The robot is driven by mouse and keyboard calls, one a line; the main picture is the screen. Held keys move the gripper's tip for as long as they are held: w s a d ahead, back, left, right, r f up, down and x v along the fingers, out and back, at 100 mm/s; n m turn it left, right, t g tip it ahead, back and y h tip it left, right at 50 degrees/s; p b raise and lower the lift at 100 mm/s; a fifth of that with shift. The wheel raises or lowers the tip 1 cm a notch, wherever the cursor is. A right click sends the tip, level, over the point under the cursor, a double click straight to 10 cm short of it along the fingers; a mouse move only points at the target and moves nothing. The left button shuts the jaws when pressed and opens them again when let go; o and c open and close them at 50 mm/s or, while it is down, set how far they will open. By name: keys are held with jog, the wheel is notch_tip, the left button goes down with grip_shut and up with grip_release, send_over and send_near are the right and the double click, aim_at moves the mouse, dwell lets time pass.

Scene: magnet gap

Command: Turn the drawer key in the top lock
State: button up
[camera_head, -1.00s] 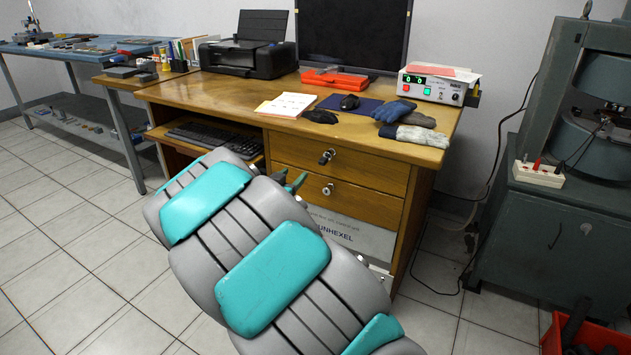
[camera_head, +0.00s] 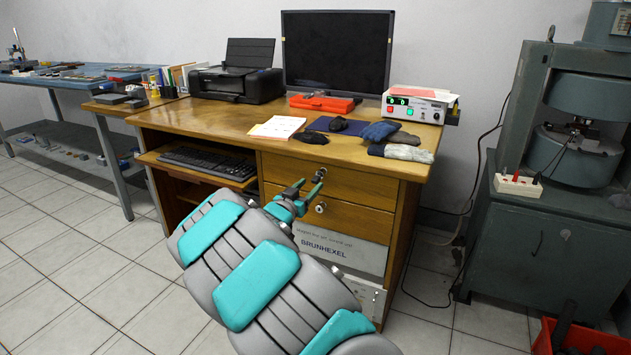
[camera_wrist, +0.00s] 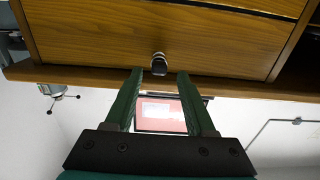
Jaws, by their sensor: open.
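The key, with a dark head (camera_wrist: 159,67), sits in the metal top lock of the desk's top drawer (camera_head: 350,184). The top lock (camera_head: 321,171) shows just beyond my fingers in the head view. My gripper (camera_head: 311,184) is open in front of the drawer and points at the lock. In the wrist view, which looks upside down, the two green fingertips (camera_wrist: 160,75) stand either side of the key in the picture, with gaps on both sides. I cannot tell whether the key is fully between them in depth.
A second lock (camera_head: 320,207) is on the drawer below. The desktop (camera_head: 225,118) overhangs the drawer and holds gloves (camera_head: 400,151), a red case (camera_head: 322,103) and a power unit (camera_head: 415,106). A keyboard (camera_head: 208,162) lies on a pulled-out shelf at left. A heavy machine (camera_head: 540,240) stands at right.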

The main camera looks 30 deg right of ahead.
aim_at(318, 177)
jog(key=shift+p+x, duration=0.3)
jog(key=shift+x, duration=0.9)
jog(key=shift+c, duration=0.2)
grip_shut()
